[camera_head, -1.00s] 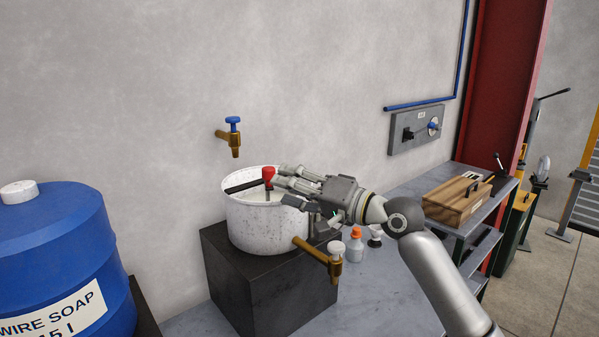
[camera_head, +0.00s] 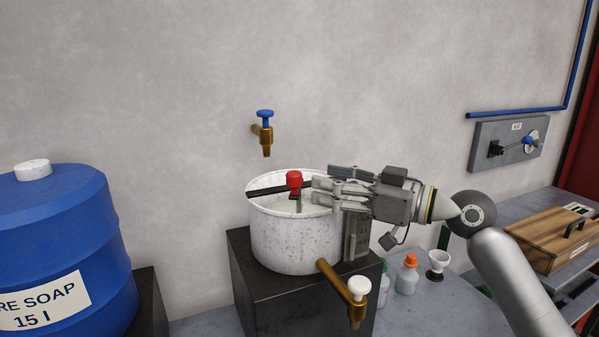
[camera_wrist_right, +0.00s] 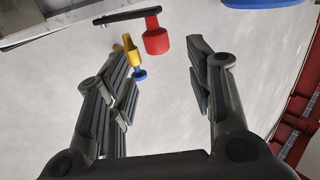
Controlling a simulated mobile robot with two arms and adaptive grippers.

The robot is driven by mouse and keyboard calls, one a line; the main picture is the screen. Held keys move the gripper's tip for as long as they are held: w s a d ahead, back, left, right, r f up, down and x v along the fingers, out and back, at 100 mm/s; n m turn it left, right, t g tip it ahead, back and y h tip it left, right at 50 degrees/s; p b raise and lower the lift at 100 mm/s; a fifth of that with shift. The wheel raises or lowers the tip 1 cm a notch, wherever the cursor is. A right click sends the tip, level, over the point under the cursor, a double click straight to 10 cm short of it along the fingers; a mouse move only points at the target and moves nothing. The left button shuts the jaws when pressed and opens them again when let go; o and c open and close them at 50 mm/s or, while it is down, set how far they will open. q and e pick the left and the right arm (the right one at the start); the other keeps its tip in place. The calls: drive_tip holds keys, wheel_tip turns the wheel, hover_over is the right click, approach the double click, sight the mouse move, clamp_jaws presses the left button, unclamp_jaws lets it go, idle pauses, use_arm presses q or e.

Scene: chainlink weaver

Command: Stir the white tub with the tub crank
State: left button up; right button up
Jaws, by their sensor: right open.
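The white tub (camera_head: 298,238) stands on a dark block in the head view. A dark bar lies across its top. The tub crank has a red knob (camera_head: 294,180) that stands up over the tub's opening; the red knob (camera_wrist_right: 157,38) and dark crank arm (camera_wrist_right: 125,17) also show in the right wrist view. My right gripper (camera_head: 322,190) is open and empty, with its fingertips over the tub's rim, just right of the knob. In the right wrist view the knob lies beyond the fingertips, between their lines. My left gripper is not in view.
A brass wall tap with a blue handle (camera_head: 264,116) is above the tub. A brass outlet tap (camera_head: 336,280) sticks out at the tub's front. Small bottles (camera_head: 407,276) stand right of the block (camera_head: 290,305). A blue soap barrel (camera_head: 60,235) stands at left.

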sight(301, 176)
drive_tip(key=p+x, duration=0.3)
drive_tip(key=x, duration=0.4)
drive_tip(key=shift+w+r, duration=0.1)
drive_tip(key=shift+w, duration=0.15)
drive_tip(key=shift+w+a, duration=0.25)
drive_tip(key=shift+a, duration=0.25)
drive_tip(key=shift+d, duration=0.1)
clamp_jaws()
